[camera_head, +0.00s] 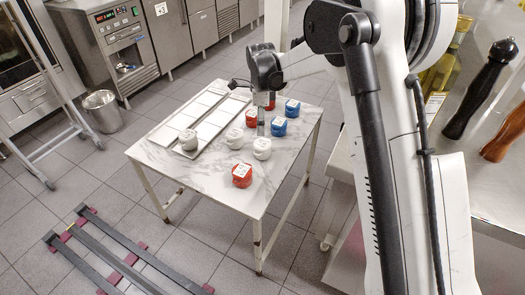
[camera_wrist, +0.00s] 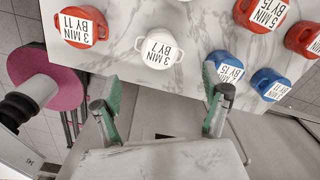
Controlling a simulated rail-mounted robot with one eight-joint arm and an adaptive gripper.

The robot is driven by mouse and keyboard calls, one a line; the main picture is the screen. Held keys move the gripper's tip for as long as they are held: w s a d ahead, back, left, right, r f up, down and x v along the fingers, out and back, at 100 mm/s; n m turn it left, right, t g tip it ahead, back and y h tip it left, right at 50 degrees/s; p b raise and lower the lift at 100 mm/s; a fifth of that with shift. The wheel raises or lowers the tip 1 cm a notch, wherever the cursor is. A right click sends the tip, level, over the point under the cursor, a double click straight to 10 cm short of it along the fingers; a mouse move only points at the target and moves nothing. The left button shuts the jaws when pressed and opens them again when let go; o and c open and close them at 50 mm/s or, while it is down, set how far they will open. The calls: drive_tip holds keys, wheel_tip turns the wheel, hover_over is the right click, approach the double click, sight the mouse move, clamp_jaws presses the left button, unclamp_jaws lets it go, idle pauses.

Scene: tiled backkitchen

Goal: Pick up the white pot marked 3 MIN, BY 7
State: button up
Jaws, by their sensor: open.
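The white pot marked 3 MIN, BY 7 (camera_wrist: 159,47) stands upright on the marble-topped table, above the gap between my fingers in the wrist view. In the head view it appears to be the white pot (camera_head: 262,149) just behind the front red pot. My gripper (camera_wrist: 164,93) is open and empty, its green-padded fingers wide apart. The pot is not between the fingertips. In the head view my gripper hangs over the table by the pots, partly hidden by my arm, and its height above the pot is hard to tell.
A red pot marked 3 MIN, BY 11 (camera_wrist: 80,26) stands left of the white pot in the wrist view. Blue pots (camera_wrist: 225,68) (camera_wrist: 270,84) and red pots (camera_wrist: 260,13) stand right. Other white pots (camera_head: 234,138) and long trays (camera_head: 217,121) occupy the table's left side.

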sight(261, 143)
wheel_tip(261, 143, down, 9)
drive_tip(key=shift+a+b, duration=0.1)
drive_tip(key=shift+b, duration=0.85)
drive_tip(key=shift+d+f+b, duration=0.2)
drive_tip(key=shift+f+b, duration=0.25)
drive_tip(key=shift+f, duration=0.95)
drive_tip(key=shift+d+f+b, duration=0.15)
drive_tip(key=shift+f+b, duration=0.3)
drive_tip(key=shift+f, duration=0.9)
drive_tip(key=shift+c, duration=0.6)
drive_tip(key=c, duration=1.4)
